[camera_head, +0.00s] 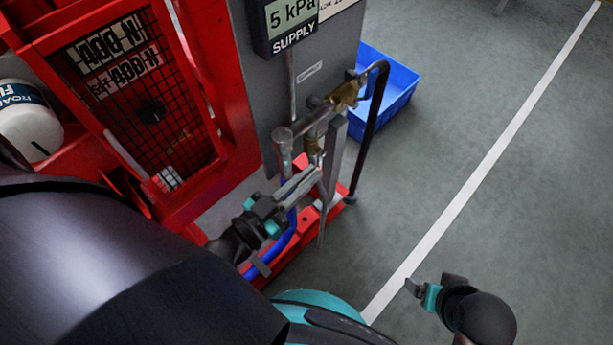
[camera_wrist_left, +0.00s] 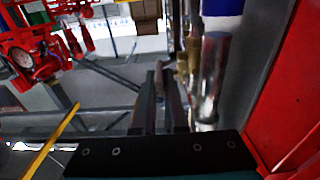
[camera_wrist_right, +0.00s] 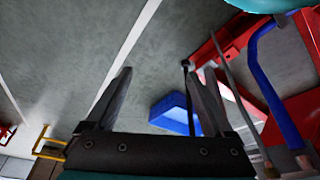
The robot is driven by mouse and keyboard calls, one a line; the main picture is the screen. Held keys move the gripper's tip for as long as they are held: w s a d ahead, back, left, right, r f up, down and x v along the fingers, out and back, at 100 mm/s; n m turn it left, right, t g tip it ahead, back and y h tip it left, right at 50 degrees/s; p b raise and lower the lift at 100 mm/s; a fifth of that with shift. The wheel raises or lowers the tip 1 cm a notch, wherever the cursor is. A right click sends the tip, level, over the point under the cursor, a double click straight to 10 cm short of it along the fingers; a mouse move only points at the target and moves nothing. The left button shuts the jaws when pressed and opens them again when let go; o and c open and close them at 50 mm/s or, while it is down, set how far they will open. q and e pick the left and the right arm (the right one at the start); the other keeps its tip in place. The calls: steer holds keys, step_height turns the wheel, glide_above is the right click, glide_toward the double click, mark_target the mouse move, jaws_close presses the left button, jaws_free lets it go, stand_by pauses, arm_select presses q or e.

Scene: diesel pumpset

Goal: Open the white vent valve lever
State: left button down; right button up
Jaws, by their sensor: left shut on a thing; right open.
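A pale grey-white lever (camera_head: 335,150) hangs down from the brass valve and pipe fittings (camera_head: 345,95) on the grey panel in the head view. My left gripper (camera_head: 316,174) is at this lever, its fingers closed on it. In the left wrist view the two fingers (camera_wrist_left: 160,80) are close together beside a shiny pipe (camera_wrist_left: 212,70); the gripped part is dark and hard to make out. My right gripper (camera_head: 418,287) is low at the right over the floor, away from the valve. In the right wrist view its fingers (camera_wrist_right: 165,75) are wide apart and empty.
A red frame with a mesh guard (camera_head: 145,100) stands left of the valve. A black bent pipe (camera_head: 372,130) comes down on its right. A blue bin (camera_head: 402,85) sits on the floor behind. The floor right of it is clear, with a white line (camera_head: 480,180).

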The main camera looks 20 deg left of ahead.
arm_select(q)
steer(key=shift+f+t+b, duration=0.6)
steer(key=shift+b, duration=0.6)
arm_select(e)
step_height(320, 180, up, 6)
steer(key=f+t, duration=0.1)
arm_select(q)
steer(key=f+t+h+b, duration=0.1)
steer(key=b, duration=0.2)
steer(key=shift+t+b, duration=0.35)
steer(key=shift+t, duration=0.05)
steer(key=shift+f+b, duration=0.2)
steer(key=shift+b, duration=0.2)
steer(key=t+b, duration=0.1)
steer(key=f+t+h+b, duration=0.1)
steer(key=shift+w+d+f+t, duration=0.1)
steer(key=shift+w+d+t, duration=0.05)
steer(key=shift+w+t, duration=0.2)
arm_select(e)
steer(key=w+a+r+t+y, duration=0.1)
steer(key=w+a+t+y, duration=0.1)
steer(key=a+t, duration=0.3)
steer(key=w+a+r+t+y, duration=0.2)
steer(key=a+t+y, duration=0.1)
steer(key=a+t, duration=0.2)
steer(key=shift+w+a+t+y, duration=0.3)
steer(key=shift+w+a+t, duration=0.1)
steer(key=shift+a, duration=0.1)
arm_select(q)
steer(key=shift+f, duration=0.1)
